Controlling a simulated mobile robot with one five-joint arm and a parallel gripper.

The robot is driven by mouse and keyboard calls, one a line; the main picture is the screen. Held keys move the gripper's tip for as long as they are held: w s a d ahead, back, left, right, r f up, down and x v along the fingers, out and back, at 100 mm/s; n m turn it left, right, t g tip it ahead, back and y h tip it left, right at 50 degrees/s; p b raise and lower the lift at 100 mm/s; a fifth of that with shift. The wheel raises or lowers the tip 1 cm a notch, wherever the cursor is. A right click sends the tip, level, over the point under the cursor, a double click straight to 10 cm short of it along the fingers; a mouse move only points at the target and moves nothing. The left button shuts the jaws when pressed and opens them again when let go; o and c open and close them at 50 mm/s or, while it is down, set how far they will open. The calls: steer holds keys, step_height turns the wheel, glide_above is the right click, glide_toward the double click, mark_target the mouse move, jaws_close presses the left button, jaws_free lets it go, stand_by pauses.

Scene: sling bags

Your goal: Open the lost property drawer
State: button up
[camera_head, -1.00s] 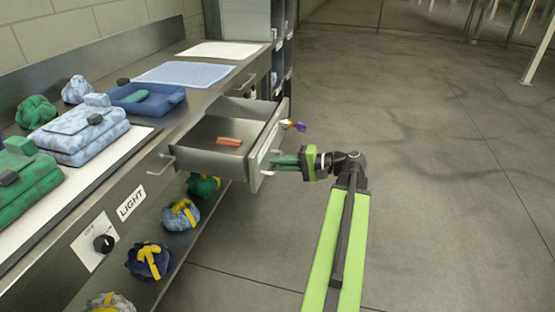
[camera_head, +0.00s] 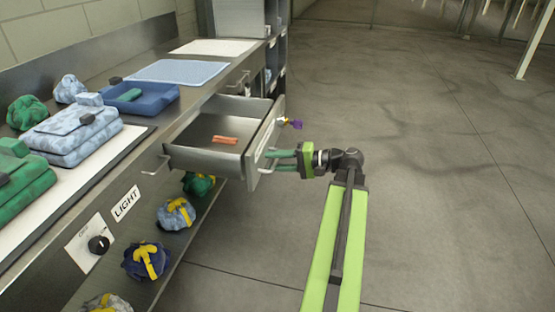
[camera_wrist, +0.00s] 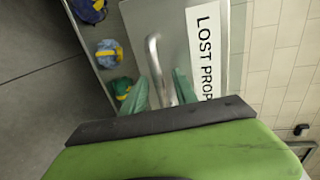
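The lost property drawer (camera_head: 258,150) stands pulled out from the steel counter, its inside visible with an orange-red item (camera_head: 224,140) on its floor. Its front carries a bar handle (camera_wrist: 156,66) beside a "LOST PROP…" label (camera_wrist: 206,50), cut off in the wrist view. My gripper (camera_head: 271,160) is at the drawer front, with its two green fingers spread apart. In the wrist view the handle runs between the fingers (camera_wrist: 161,92), which look open around it. Whether either finger touches the bar is hard to tell.
Light-blue and green bags (camera_head: 70,135), a blue tray (camera_head: 140,97) and pale mats lie on the counter (camera_head: 215,80). A dial (camera_head: 98,244) and "LIGHT" label are on its front. Several bundled bags sit on the lower shelf. The floor (camera_head: 430,180) at right is clear.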

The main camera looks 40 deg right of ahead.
steer(key=p+v, duration=0.3)
steer(key=v, duration=1.4)
steer(key=shift+s, duration=0.15)
